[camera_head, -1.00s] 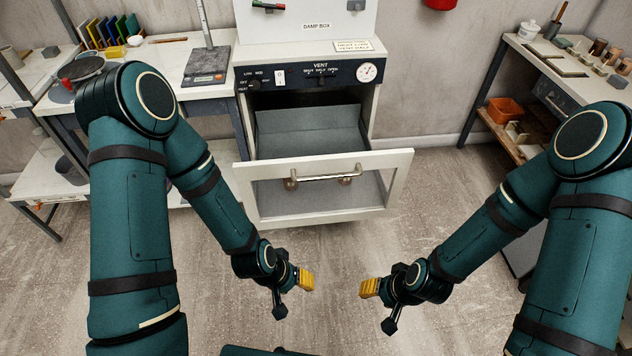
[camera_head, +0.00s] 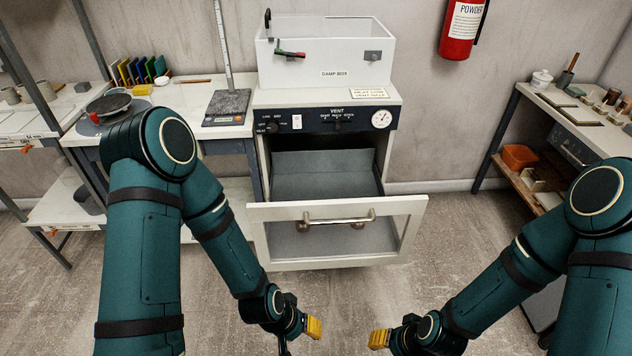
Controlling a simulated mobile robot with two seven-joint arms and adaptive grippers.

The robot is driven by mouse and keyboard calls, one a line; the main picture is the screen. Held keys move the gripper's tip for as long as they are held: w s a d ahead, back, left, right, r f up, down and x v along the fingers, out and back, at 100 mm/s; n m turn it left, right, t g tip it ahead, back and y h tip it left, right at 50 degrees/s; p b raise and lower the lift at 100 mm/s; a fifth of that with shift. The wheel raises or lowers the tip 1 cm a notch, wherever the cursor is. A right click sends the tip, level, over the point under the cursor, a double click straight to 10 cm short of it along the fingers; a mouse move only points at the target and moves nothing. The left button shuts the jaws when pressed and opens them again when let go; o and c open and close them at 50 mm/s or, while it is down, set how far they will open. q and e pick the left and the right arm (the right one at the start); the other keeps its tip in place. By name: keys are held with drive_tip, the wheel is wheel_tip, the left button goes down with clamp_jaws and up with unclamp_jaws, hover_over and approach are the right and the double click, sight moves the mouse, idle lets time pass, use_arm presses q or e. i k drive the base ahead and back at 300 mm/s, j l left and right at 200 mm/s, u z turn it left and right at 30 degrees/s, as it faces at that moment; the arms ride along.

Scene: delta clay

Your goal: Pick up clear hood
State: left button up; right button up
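A pale box with see-through-looking walls (camera_head: 325,72), labelled "DAMP BOX", stands on top of the white cabinet (camera_head: 384,97). It is the only thing in view that resembles a clear hood, but I cannot tell whether it is a separate lift-off cover. Small fittings, one red and green, show on it. My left gripper (camera_head: 314,327) and my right gripper (camera_head: 379,339) hang low in front of the cabinet, well apart from the box. Their yellow fingertips face each other. Nothing shows in them, and I cannot tell how far they are open.
A side table (camera_head: 185,100) with a scale stand (camera_head: 226,107) is at left. A shelf bench (camera_head: 548,98) is at right. A fire extinguisher (camera_head: 462,30) hangs on the back wall.

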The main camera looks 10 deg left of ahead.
sight(167, 92)
drive_tip(key=u, duration=1.25)
drive_tip(key=i+j, duration=0.2)
drive_tip(key=i+u, duration=0.05)
drive_tip(key=i, duration=0.05)
